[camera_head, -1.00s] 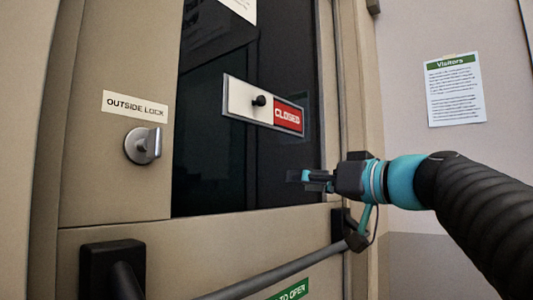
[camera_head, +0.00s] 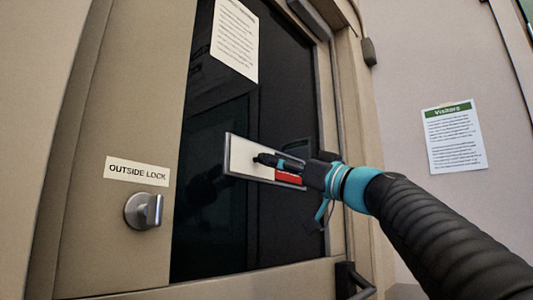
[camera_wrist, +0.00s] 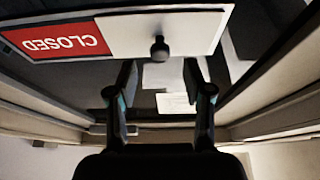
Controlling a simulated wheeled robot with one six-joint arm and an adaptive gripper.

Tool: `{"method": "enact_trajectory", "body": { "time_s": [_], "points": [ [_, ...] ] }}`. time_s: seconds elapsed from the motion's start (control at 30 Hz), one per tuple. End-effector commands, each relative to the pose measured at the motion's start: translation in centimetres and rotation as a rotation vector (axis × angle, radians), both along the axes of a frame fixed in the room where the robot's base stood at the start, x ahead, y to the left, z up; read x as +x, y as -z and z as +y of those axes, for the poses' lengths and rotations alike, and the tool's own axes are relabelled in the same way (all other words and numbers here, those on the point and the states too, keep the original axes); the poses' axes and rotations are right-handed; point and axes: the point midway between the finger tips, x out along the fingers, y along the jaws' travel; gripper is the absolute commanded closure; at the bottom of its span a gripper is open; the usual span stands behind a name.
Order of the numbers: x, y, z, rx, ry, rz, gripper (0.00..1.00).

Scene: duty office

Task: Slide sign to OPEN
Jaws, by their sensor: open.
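The sliding sign (camera_head: 227,160) is a grey-framed strip on the door's dark glass. Its white plate (camera_head: 243,158) covers the left part, and a red panel (camera_head: 290,178) shows at the right, partly behind my gripper. In the wrist view the sign is upside down, with the red CLOSED panel (camera_wrist: 55,41) left of the white plate (camera_wrist: 195,30). A dark round knob (camera_wrist: 159,49) stands on the white plate. My gripper (camera_wrist: 160,77) is open and empty, its fingers spread on either side of the knob's line, with the knob just beyond the tips.
An outside lock (camera_head: 143,211) with its label (camera_head: 137,171) is left of the glass. A paper notice (camera_head: 235,38) hangs above the sign. A push bar end (camera_head: 350,281) juts out low at the right. A Visitors sheet (camera_head: 454,137) is on the right wall.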

Motion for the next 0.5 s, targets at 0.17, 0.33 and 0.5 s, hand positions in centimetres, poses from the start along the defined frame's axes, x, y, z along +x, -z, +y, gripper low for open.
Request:
{"method": "enact_trajectory", "body": {
  "time_s": [0.17,0.33,0.5],
  "points": [
    [1.6,-1.4,2.1,-0.001,-0.002,0.0,0.49],
    [2.5,-1.8,3.1,-0.001,-0.001,0.0,0.49],
    [2.7,-1.9,3.5,-0.001,0.0,-0.001,0.49]
  ]
}}
